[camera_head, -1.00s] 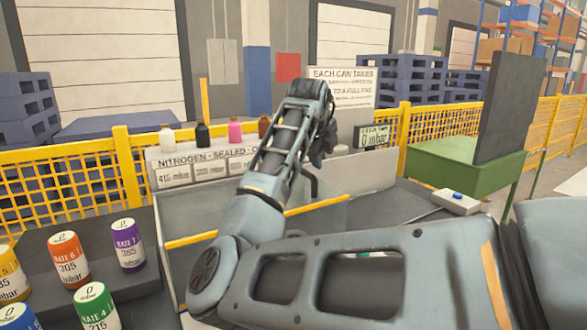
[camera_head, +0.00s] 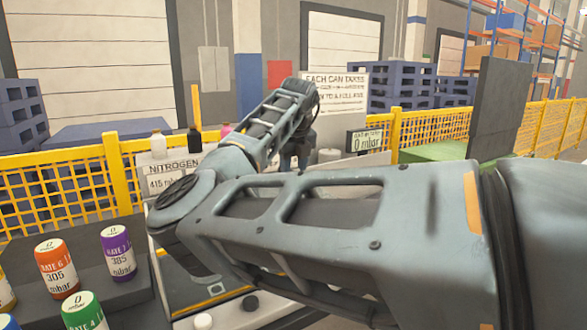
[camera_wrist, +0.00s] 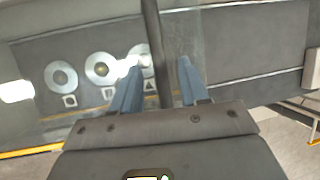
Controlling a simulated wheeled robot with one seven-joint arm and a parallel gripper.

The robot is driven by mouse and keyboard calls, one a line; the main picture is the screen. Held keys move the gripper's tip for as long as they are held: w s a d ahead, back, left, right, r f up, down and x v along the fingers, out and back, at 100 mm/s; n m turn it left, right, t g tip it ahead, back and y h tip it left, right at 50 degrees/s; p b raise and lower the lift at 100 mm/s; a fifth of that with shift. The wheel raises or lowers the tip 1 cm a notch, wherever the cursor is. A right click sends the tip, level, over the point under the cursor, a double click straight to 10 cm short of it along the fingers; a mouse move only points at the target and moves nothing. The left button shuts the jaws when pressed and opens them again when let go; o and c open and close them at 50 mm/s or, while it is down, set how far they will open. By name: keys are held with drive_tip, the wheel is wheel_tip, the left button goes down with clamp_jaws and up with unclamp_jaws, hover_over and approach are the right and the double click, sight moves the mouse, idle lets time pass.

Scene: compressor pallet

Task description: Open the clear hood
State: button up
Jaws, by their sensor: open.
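The clear hood (camera_wrist: 183,38) shows in the wrist view as a see-through pane over a grey deck, with a yellow edge strip (camera_wrist: 30,151) at lower left. In the head view my arm covers most of it. A dark bar (camera_wrist: 153,35), which looks like the hood's handle, runs between the fingers of my gripper (camera_wrist: 160,72). The fingers are apart, one on each side of the bar. I cannot tell whether either finger touches it. In the head view my gripper (camera_head: 300,147) is partly hidden behind my arm.
Several round metal discs (camera_wrist: 102,68) lie behind the pane. Coloured cans, including an orange can (camera_head: 57,268) and a purple can (camera_head: 118,254), stand at left. A yellow mesh fence (camera_head: 75,185) runs behind. A dark upright panel (camera_head: 507,108) stands at right by a green table (camera_head: 432,152).

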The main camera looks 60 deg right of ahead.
drive_tip(key=shift+w+d+f, duration=0.15)
drive_tip(key=shift+d+f, duration=0.05)
drive_tip(key=shift+f, duration=0.3)
clamp_jaws()
idle(0.4)
